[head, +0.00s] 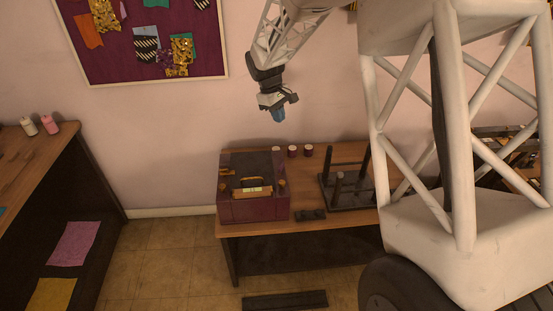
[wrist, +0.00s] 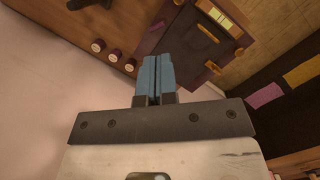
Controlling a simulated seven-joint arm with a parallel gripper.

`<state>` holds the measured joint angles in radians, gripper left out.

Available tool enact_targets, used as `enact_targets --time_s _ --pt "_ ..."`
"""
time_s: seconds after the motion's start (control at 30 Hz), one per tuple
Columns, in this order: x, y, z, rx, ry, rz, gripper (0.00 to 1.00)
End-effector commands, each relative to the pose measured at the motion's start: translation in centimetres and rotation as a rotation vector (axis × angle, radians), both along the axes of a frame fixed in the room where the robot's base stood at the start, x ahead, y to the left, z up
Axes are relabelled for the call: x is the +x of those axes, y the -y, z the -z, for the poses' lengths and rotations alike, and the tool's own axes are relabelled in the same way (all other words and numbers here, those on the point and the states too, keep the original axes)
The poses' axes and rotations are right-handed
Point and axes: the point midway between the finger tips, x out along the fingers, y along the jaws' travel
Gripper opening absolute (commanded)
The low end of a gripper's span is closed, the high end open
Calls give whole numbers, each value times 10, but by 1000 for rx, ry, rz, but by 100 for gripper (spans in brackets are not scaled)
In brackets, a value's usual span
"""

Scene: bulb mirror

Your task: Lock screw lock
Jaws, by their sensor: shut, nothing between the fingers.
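A dark purple box (head: 240,211) with a dark lid stands on the left end of the wooden table. Its lid has a brown handle (head: 251,181) and a yellow-green strip near the front. Small brown knobs, possibly the screw locks, show at the right (head: 281,185) and left (head: 226,171) of the lid. The box (wrist: 177,42) also shows at the upper right of the wrist view, with its handle (wrist: 207,33). My gripper (head: 278,116) is up in the air above and behind the box, apart from it. Its blue fingers (wrist: 157,68) are shut and empty.
A dark rack with upright posts (head: 346,203) is on the table (head: 305,227) to the right. A small dark object (head: 312,214) lies between them. The air around my gripper is clear; the wall is behind.

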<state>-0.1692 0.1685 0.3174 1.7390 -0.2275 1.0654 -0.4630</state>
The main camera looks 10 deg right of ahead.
Motion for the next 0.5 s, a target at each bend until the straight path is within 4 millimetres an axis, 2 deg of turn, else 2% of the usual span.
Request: enact_targets --time_s 0.1,0.5 --pt "18 -8 19 -9 -22 -34 0" --pt "71 -35 86 -39 -91 -148 0"
